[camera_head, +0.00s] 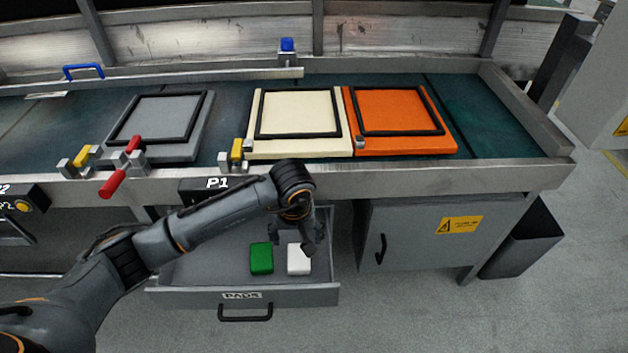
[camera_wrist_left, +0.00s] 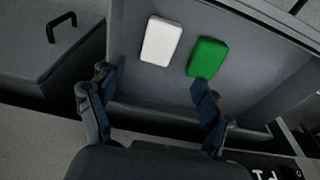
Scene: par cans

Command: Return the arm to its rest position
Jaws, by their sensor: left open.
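My left arm comes in from the left in the head view. Its gripper (camera_head: 294,240) hangs over the open drawer (camera_head: 205,268), pointing down. In the left wrist view the two fingers of the left gripper (camera_wrist_left: 155,100) are spread wide, with nothing between them. A white pad (camera_head: 299,259) and a green pad (camera_head: 261,258) lie side by side on the drawer floor, apart from the fingers. Both the white pad (camera_wrist_left: 161,41) and the green pad (camera_wrist_left: 207,57) also show in the left wrist view. My right gripper is in neither view.
The workbench (camera_head: 400,176) above the drawer carries a grey panel (camera_head: 190,148), a cream panel (camera_head: 300,148) and an orange panel (camera_head: 400,146). A closed cabinet (camera_head: 410,235) is right of the drawer.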

